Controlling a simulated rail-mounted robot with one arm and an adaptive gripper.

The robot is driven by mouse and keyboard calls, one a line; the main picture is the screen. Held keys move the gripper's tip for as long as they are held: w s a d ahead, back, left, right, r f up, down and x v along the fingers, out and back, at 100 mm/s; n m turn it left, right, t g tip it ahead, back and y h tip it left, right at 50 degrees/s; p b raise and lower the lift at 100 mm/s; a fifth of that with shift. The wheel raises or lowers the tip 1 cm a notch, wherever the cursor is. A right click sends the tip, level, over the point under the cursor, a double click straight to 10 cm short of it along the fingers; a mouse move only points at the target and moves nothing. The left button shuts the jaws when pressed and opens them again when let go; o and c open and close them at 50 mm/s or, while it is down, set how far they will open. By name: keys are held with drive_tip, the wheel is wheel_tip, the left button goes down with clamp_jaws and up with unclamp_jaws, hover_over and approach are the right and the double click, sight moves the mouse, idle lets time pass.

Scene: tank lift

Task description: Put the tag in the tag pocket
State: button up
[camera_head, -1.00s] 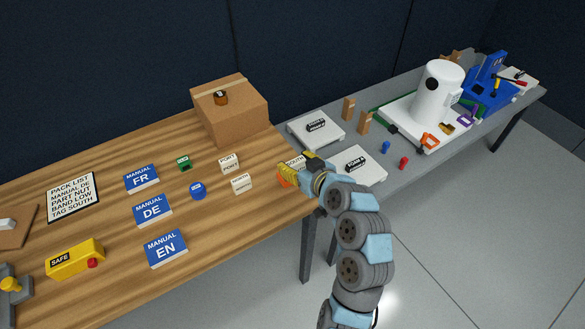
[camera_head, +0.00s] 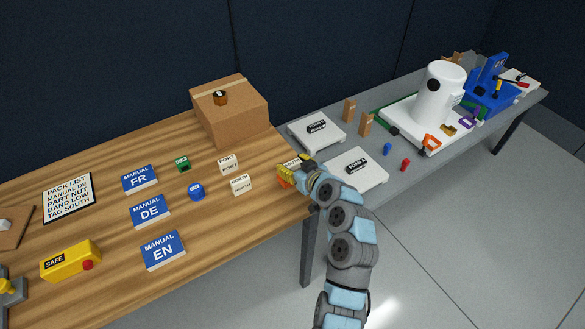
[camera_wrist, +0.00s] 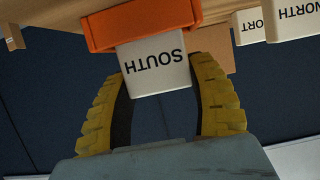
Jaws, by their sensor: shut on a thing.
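The white tag marked SOUTH (camera_wrist: 155,66) is between the two yellow fingers of my gripper (camera_wrist: 158,68) in the wrist view. In the head view the tag (camera_head: 292,162) shows partly behind my gripper (camera_head: 288,173), at the right end of the wooden table. My gripper is shut on the tag. An orange piece (camera_wrist: 140,26) adjoins the tag's upper end in the wrist view and covers part of it. The orange piece also shows below the fingertips in the head view (camera_head: 284,183). I cannot tell whether it is fixed to the tag.
PORT (camera_head: 228,163) and NORTH (camera_head: 240,184) tags lie left of my gripper. A cardboard box (camera_head: 236,118) stands behind them. Blue manuals (camera_head: 163,250) and a pack list (camera_head: 69,198) lie further left. A grey table (camera_head: 440,155) with several parts stands at the right.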

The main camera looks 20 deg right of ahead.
drive_tip(key=shift+f, duration=0.65)
drive_tip(key=shift+f, duration=0.1)
drive_tip(key=shift+f+b, duration=0.15)
drive_tip(key=shift+b, duration=0.15)
drive_tip(key=o, duration=1)
drive_tip(key=shift+s+r+p, duration=0.2)
drive_tip(key=shift+r+p, duration=0.15)
drive_tip(key=p+v, duration=0.1)
drive_tip(key=v, duration=1)
drive_tip(key=shift+s+d+r, duration=0.1)
drive_tip(key=shift+s, duration=0.25)
drive_tip(key=shift+w, duration=0.1)
